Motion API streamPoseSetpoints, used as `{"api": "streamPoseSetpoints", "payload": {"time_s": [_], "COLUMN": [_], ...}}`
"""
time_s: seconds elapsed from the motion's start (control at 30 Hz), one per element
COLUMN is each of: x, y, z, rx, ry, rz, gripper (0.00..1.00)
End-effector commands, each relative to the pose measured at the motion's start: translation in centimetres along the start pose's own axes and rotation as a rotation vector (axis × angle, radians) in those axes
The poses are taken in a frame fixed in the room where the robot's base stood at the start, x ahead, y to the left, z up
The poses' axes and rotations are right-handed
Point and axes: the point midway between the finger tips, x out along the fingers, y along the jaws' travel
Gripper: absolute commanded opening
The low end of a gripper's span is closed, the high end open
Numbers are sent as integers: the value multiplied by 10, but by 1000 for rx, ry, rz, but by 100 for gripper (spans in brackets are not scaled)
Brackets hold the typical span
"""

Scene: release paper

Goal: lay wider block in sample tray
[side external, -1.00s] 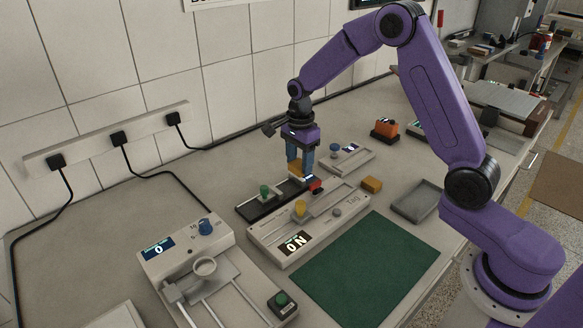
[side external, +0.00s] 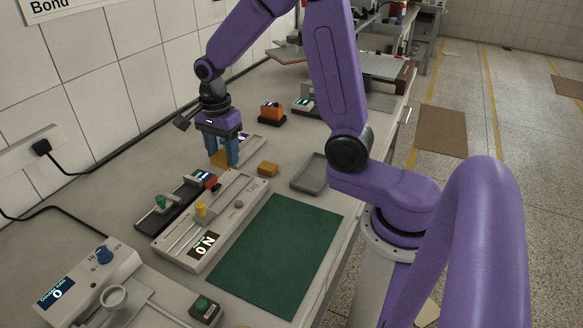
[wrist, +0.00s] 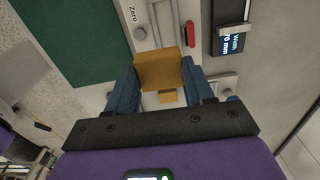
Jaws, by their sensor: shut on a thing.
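My gripper (side external: 222,160) points down with its blue fingers shut on a yellow-orange block (wrist: 158,68), which also shows between the fingertips in the side view (side external: 219,158). A smaller piece of like colour (wrist: 167,97) shows beside it in the wrist view; I cannot tell if it is separate. Another orange-yellow block (side external: 267,169) lies on the table to the right of my gripper. The grey, shallow sample tray (side external: 311,174) lies further right and looks empty. The held block is apart from the tray.
A green mat (side external: 275,250) is clear. An orange device (side external: 271,113) stands behind. A dial unit (side external: 95,275) is at lower left.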

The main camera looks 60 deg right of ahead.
Motion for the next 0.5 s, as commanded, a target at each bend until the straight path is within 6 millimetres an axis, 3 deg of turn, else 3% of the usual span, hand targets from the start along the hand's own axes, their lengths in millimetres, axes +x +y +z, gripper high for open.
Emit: {"api": "streamPoseSetpoints", "payload": {"time_s": [0.27, 0.5], "x": [0, -1], "y": [13, 36], "z": [-50, -92], "rx": [165, 323], "ry": [0, 0], "rz": [-1, -1], "gripper": [17, 17]}}
